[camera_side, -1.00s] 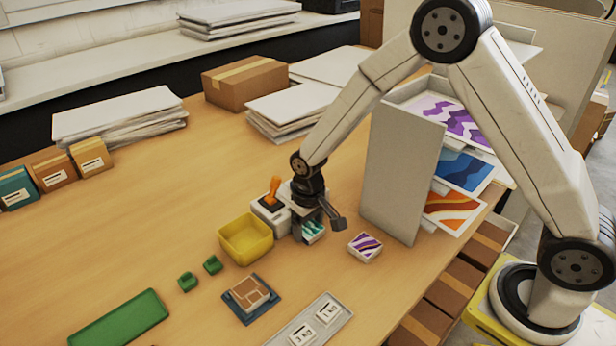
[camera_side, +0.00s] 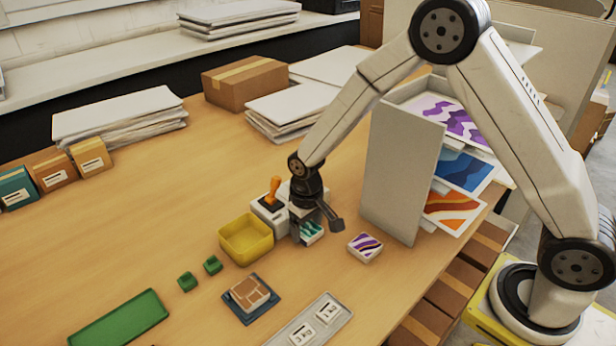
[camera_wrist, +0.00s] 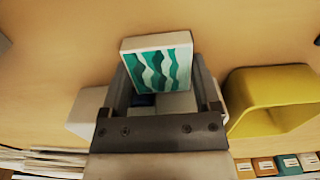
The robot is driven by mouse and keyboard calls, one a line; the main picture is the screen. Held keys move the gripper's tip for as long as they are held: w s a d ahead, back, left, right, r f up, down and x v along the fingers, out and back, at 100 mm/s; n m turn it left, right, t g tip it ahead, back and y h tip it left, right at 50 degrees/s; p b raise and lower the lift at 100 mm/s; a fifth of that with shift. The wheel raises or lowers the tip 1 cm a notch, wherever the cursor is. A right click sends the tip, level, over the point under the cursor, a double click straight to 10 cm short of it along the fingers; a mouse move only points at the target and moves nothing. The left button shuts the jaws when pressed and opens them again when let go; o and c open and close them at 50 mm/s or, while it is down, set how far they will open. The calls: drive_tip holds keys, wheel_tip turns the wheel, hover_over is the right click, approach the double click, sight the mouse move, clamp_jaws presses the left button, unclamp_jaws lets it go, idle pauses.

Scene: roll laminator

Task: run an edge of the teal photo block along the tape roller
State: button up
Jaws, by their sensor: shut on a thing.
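The teal photo block (camera_side: 312,231) is a small white-edged block with a teal and white wavy print. My gripper (camera_side: 305,229) is shut on it, beside the white machine with an orange lever (camera_side: 272,193). In the wrist view the block (camera_wrist: 158,68) sits between the two fingers of my gripper (camera_wrist: 160,90), its printed face toward the camera. The pale machine body (camera_wrist: 178,102) shows behind the fingers. The tape roller itself is hidden by my gripper and the block, so I cannot tell whether the block touches it.
A yellow bin (camera_side: 246,240) stands just left of the machine; it also shows in the wrist view (camera_wrist: 262,98). A purple-striped block (camera_side: 365,247) lies to the right, near an upright grey panel (camera_side: 402,170). A brown-patterned block (camera_side: 249,293) rests on a blue pad in front.

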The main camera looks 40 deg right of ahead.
drive_tip(key=shift+s, duration=0.9)
drive_tip(key=shift+r, duration=0.15)
drive_tip(key=shift+r, duration=3.35)
drive_tip(key=shift+s, duration=0.15)
